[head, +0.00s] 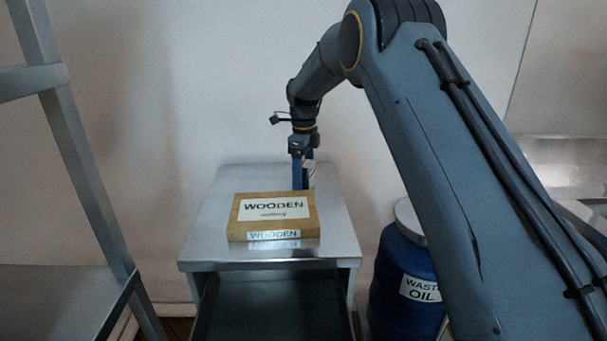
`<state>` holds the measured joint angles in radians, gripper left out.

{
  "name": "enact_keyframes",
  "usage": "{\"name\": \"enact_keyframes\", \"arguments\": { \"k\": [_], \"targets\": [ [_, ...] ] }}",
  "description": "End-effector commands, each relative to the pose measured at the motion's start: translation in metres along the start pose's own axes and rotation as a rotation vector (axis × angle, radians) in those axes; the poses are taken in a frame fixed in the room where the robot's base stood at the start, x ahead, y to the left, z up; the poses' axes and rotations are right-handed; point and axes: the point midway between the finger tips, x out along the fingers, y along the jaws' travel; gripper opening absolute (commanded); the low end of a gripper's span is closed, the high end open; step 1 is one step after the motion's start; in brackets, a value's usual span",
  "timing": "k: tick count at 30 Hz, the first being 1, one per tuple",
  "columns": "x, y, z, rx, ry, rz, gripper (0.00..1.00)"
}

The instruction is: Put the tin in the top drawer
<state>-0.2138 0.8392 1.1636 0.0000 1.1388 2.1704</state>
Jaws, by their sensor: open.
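What looks like the tin (311,173) is a small pale thing at the back of the steel cabinet top, mostly hidden behind my gripper. My gripper (302,178) points down at it, its blue fingers beside or around it; I cannot tell which. The jaws are open. The top drawer (275,308) is pulled out below the cabinet top, at the bottom of the head view. The part of its dark inside that shows looks empty.
A brown box labelled WOODEN (273,216) lies on the cabinet top (212,225), in front of my gripper. A blue waste oil drum (398,275) stands to the right. A metal rack (85,180) stands at left. A wall is close behind.

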Motion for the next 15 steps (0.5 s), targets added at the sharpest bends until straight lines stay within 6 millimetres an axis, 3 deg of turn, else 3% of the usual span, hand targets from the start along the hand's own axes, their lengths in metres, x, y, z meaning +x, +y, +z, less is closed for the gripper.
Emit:
{"name": "enact_keyframes", "arguments": {
  "k": [8, 15],
  "targets": [
    [0.0048, -0.0001, 0.0000, 0.000, 0.000, 0.000, 0.69],
    [0.0046, 0.0000, -0.0001, 0.000, 0.000, 0.000, 0.30]
  ]
}}
